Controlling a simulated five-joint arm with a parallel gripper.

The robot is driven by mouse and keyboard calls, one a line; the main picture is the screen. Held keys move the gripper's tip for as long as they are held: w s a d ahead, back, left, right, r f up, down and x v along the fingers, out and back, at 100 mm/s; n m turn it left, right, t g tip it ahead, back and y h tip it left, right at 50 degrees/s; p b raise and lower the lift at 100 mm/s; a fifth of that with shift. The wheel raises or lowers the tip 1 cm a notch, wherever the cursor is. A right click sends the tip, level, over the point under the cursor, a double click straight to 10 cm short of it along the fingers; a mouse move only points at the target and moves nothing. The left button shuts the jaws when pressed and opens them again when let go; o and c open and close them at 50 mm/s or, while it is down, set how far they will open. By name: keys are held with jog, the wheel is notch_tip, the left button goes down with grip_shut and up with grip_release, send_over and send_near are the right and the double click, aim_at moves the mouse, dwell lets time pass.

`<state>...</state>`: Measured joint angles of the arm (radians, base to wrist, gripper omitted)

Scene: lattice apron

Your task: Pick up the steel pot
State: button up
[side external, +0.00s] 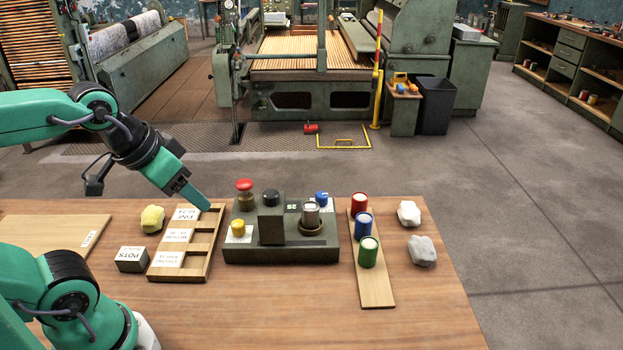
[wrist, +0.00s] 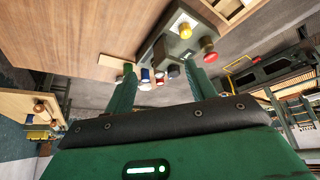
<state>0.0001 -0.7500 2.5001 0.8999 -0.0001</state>
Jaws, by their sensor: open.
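The steel pot (side external: 310,214) is a small grey metal cylinder with a pale top. It stands upright in a dark round seat on the right part of a dark green control box (side external: 240,252). My gripper (side external: 204,206) points down and right, left of the box and apart from the pot. In the wrist view my gripper (wrist: 160,67) shows two separated green fingers with nothing held between them. The control box also shows there (wrist: 165,48), beyond the fingers. I cannot clearly pick out the steel pot in the wrist view.
The box carries a red knob (side external: 245,185), a black knob and a yellow button (side external: 238,228). Red, blue and green pots (side external: 368,252) stand on a board right of it. A compartmented wooden tray (side external: 205,262) lies left. The table front is clear.

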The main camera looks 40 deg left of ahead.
jog(key=shift+o, duration=0.7)
jog(key=shift+w, duration=0.1)
jog(key=n+g, duration=0.3)
jog(key=g, duration=0.2)
send_over(310, 206)
jog(key=f, duration=0.8)
jog(key=shift+s+a+f, duration=0.1)
jog(key=shift+s+f, duration=0.2)
jog(key=shift+f, duration=0.05)
jog(key=shift+w+f+g, duration=0.3)
jog(key=shift+w+f, duration=0.05)
jog(key=shift+f, duration=1.3)
